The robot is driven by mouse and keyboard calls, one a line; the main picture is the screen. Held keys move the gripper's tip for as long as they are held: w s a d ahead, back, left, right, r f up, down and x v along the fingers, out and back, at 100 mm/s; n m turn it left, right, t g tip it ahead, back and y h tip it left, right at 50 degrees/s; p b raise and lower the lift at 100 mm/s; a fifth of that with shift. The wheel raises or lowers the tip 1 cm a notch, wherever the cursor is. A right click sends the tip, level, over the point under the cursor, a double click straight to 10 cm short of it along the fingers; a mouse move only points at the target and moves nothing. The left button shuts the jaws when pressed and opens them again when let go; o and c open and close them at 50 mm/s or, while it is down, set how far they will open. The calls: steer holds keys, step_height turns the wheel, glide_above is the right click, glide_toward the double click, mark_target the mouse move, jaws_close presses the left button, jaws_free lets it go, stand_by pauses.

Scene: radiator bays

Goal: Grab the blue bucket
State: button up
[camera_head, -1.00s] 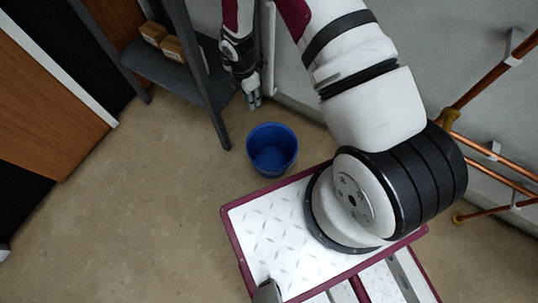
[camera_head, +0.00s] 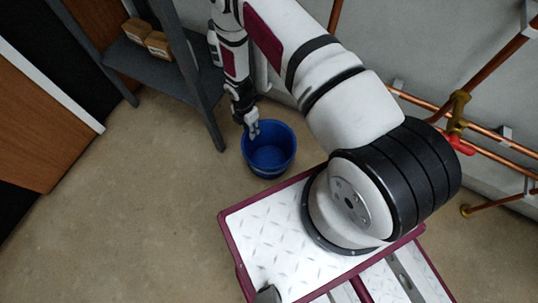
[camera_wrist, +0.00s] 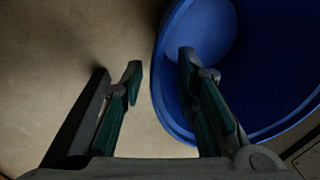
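The blue bucket (camera_head: 268,150) stands upright on the floor, just beyond the front edge of my base. In the wrist view the bucket (camera_wrist: 270,75) fills the right side, its rim running down between my two fingers. My gripper (camera_head: 251,130) is at the bucket's far left rim in the head view. In the wrist view my gripper (camera_wrist: 160,75) is open, with one finger outside the bucket over the floor and the other over the bucket's inside. A gap shows between the left finger and the rim. Whether the right finger touches the wall, I cannot tell.
A dark grey shelf (camera_head: 165,66) with small cardboard boxes (camera_head: 145,37) stands left of my arm, its leg near the bucket. Copper pipes (camera_head: 480,127) with a red-handled valve (camera_head: 460,144) run along the wall at right. The floor (camera_head: 120,210) at left is clear.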

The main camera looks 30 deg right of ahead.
steer(key=shift+s+d+f+b, duration=0.15)
steer(key=shift+f+b, duration=0.65)
steer(key=shift+f, duration=0.5)
steer(key=shift+s+d+f+b, duration=0.1)
steer(key=shift+f+b, duration=0.7)
steer(key=shift+f, duration=0.5)
steer(key=shift+c, duration=0.4)
jaws_close()
